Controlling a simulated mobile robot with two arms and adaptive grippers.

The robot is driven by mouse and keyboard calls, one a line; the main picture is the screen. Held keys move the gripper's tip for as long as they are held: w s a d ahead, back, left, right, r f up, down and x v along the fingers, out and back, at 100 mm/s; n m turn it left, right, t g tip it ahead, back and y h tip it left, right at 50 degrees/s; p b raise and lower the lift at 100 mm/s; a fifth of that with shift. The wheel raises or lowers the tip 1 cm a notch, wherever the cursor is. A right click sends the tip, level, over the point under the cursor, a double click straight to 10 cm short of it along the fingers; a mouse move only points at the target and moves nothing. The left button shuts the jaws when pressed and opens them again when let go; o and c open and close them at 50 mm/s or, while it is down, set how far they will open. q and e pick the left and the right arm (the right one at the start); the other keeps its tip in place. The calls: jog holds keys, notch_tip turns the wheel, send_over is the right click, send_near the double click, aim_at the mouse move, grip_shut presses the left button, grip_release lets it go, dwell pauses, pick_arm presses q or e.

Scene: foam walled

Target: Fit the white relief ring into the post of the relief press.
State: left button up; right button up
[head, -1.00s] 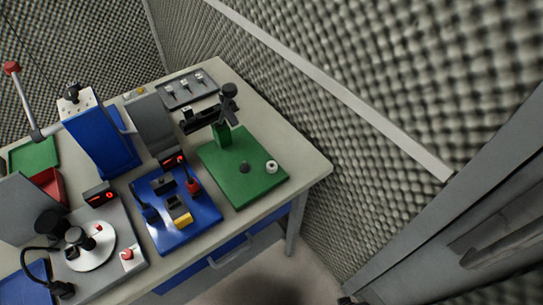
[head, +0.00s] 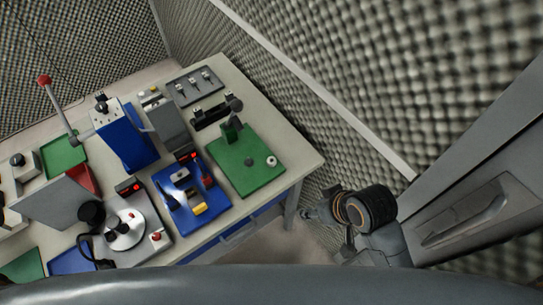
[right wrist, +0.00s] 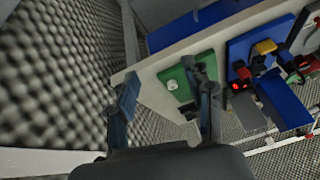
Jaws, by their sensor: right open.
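The white relief ring (head: 271,160) lies on the front right part of the green base plate of the relief press (head: 262,178). A short dark post (head: 249,161) stands on the plate just left of the ring, apart from it. The ring also shows in the right wrist view (right wrist: 171,85), between my fingers in the picture but well beyond them. My right gripper (head: 311,213) is open and empty, off the table's right corner. In the right wrist view its spread fingers (right wrist: 166,98) show, one partly covering the press. My left gripper is not in view.
A blue fixture (head: 190,215) with a red display stands left of the press. A grey plate with a white disc (head: 124,229) is further left. A grey tray with pegs (head: 195,86) lies behind.

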jog(key=w+a+r+n+y, duration=0.2)
jog(key=w+a+n, duration=0.35)
jog(key=a, duration=0.35)
jog(key=n+g+h, duration=0.2)
jog(key=n+g, duration=0.1)
send_near(273, 159)
jog(key=f+b, duration=0.1)
jog(key=b, duration=0.2)
jog(key=s+a+f+b, duration=0.1)
jog(key=b, duration=0.3)
jog(key=shift+a+f, duration=0.2)
jog(key=shift+f, duration=0.15)
jog(key=b+x, duration=0.4)
jog(key=b, duration=0.1)
jog(key=b+x, duration=0.1)
jog(key=b, duration=0.1)
jog(key=shift+w+f, duration=0.35)
jog(key=shift+f, duration=0.05)
jog(key=shift+r, duration=0.15)
jog(key=shift+c, duration=0.4)
jog(key=c, duration=0.9)
